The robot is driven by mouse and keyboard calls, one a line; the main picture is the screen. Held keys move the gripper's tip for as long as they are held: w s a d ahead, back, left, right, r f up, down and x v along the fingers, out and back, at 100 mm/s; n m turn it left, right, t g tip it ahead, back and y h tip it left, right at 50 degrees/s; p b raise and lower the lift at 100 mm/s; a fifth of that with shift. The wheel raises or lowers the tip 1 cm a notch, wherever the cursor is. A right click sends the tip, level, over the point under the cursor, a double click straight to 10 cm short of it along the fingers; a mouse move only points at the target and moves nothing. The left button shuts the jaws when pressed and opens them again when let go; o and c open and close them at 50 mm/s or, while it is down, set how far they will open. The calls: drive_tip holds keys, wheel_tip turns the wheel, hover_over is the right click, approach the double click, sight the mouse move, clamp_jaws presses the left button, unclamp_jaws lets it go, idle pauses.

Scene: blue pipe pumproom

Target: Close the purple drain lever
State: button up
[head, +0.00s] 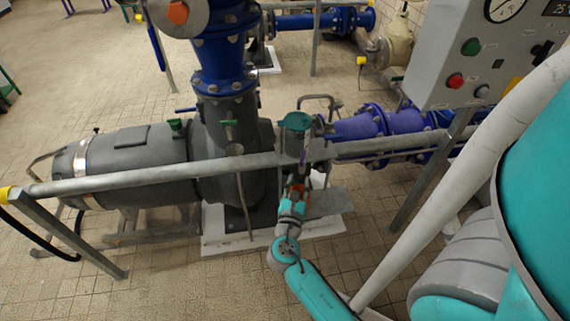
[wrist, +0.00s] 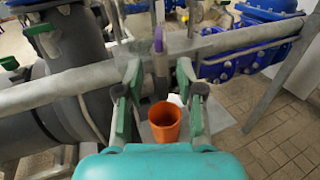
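The purple drain lever (head: 302,157) is a small upright piece near the grey horizontal rail in the head view. In the wrist view the purple lever (wrist: 158,40) points upward, just beyond and between the fingertips, above a grey stub. My gripper (wrist: 158,72) is open, with its two green-padded fingers apart and nothing seen held between them. In the head view my gripper (head: 298,184) is below the lever, small and partly hard to make out. Whether a finger touches the lever cannot be told. An orange cup (wrist: 165,121) shows lower down between the fingers.
The grey rail (head: 120,183) crosses in front of the dark pump (head: 135,155). Blue pipes (head: 365,125) run right. A control box (head: 480,60) with buttons and a gauge stands at upper right. Tiled floor (head: 60,270) is open at lower left.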

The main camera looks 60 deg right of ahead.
sight(304, 150)
drive_tip(key=x, duration=1)
drive_tip(key=shift+w+d+r, duration=0.2)
drive_tip(key=shift+d+r, duration=0.1)
clamp_jaws()
